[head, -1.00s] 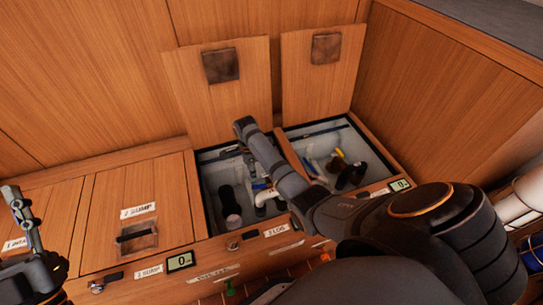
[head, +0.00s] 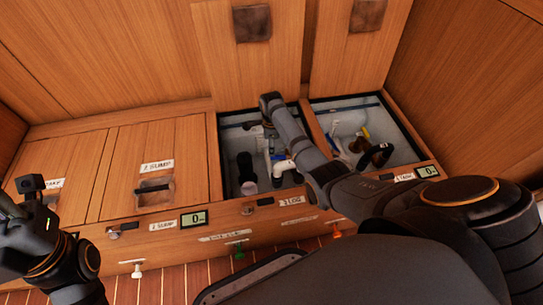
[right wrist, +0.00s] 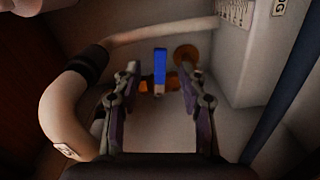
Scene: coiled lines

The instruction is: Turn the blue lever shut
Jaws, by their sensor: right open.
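The blue lever (right wrist: 160,62) stands upright in the right wrist view, with orange-brown parts at its base. My right gripper (right wrist: 160,75) is open, one finger on each side of the lever, and no contact is visible. In the head view my right arm reaches into the left open compartment (head: 219,150), and its fingers are mostly hidden by the arm. A small blue patch beside the white pipe (head: 283,166) shows there; I cannot tell if it is the lever. My left gripper (head: 32,184) is at the left edge, away from the compartments, its jaws unclear.
A second open compartment (head: 405,150) with hoses and a yellow part lies to the right. Two raised wooden lids stand behind. In the right wrist view a pale hose (right wrist: 62,105) curves left of the gripper, and a labelled white box (right wrist: 245,60) is at right.

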